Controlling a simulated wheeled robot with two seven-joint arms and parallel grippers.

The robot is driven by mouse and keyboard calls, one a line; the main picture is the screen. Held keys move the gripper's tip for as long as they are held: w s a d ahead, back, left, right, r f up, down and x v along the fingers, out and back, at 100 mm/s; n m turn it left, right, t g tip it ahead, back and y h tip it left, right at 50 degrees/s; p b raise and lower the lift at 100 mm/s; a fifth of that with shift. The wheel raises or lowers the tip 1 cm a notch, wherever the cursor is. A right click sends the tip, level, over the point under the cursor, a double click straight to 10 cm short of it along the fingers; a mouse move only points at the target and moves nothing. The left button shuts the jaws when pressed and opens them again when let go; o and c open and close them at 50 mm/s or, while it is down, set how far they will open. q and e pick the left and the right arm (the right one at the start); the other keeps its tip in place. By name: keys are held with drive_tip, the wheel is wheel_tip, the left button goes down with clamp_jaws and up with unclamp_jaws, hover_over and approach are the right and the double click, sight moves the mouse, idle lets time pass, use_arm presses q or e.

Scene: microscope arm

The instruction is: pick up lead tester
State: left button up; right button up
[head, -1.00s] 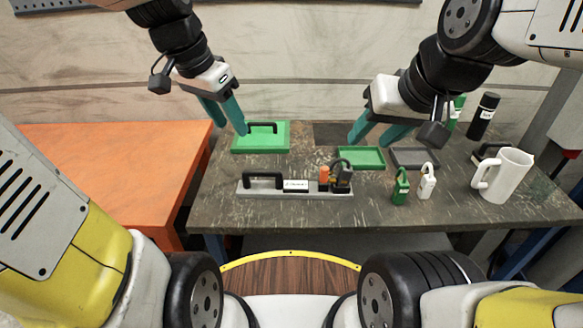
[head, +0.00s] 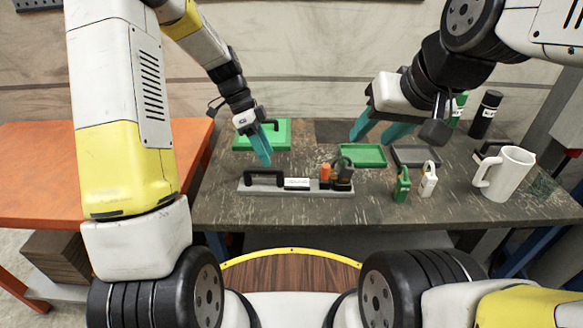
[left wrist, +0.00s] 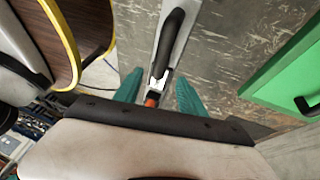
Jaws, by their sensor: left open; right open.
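The likely lead tester is a long grey bar (head: 268,190) with a black handle (head: 263,177), a white label, an orange part (head: 325,172) and a dark part (head: 342,175) at its right end. It lies flat on the dark table. My left gripper (head: 266,158) is open and empty, pointing down just above and behind the handle end. In the left wrist view the bar's black handle (left wrist: 172,40) and white label show beyond my open left fingers (left wrist: 158,92), with an orange part between them. My right gripper (head: 374,138) is open and empty above the green tray.
A green lidded case (head: 278,138) stands behind the bar. A green tray (head: 362,156) and grey tray (head: 415,156) lie to the right. A green padlock (head: 402,190), white padlock (head: 428,182), white mug (head: 508,176) and dark bottle (head: 487,115) stand further right. An orange table (head: 60,170) is at left.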

use_arm(q)
drive_tip(key=x, duration=0.4)
drive_tip(key=shift+s+d+f, duration=0.1)
drive_tip(key=shift+s+f, duration=0.05)
drive_tip(key=shift+f, duration=0.1)
drive_tip(key=shift+c, duration=0.2)
clamp_jaws()
drive_tip(key=shift+r, duration=0.1)
idle(0.9)
